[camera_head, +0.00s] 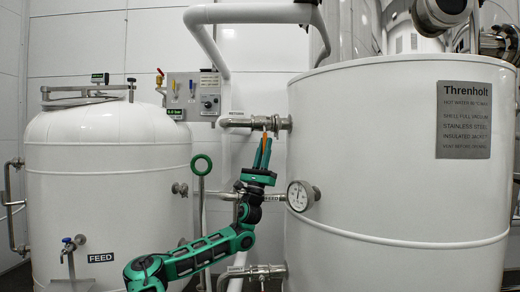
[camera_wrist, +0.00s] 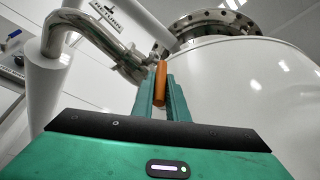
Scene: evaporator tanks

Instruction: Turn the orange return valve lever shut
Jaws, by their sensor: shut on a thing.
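The orange return valve lever (camera_head: 264,136) hangs down from the valve on the steel return pipe (camera_head: 245,122), left of the large white tank. In the wrist view the orange lever (camera_wrist: 160,82) stands between my gripper's fingertips. My gripper (camera_head: 262,150) reaches up from below and is shut on the lever. The valve body shows just above the lever, next to the "RETURN" label (camera_wrist: 106,14).
The large white tank (camera_head: 390,190) with a dial gauge (camera_head: 300,195) stands close on the right. The feed tank (camera_head: 100,180) stands on the left. A control panel (camera_head: 194,96) is on the wall.

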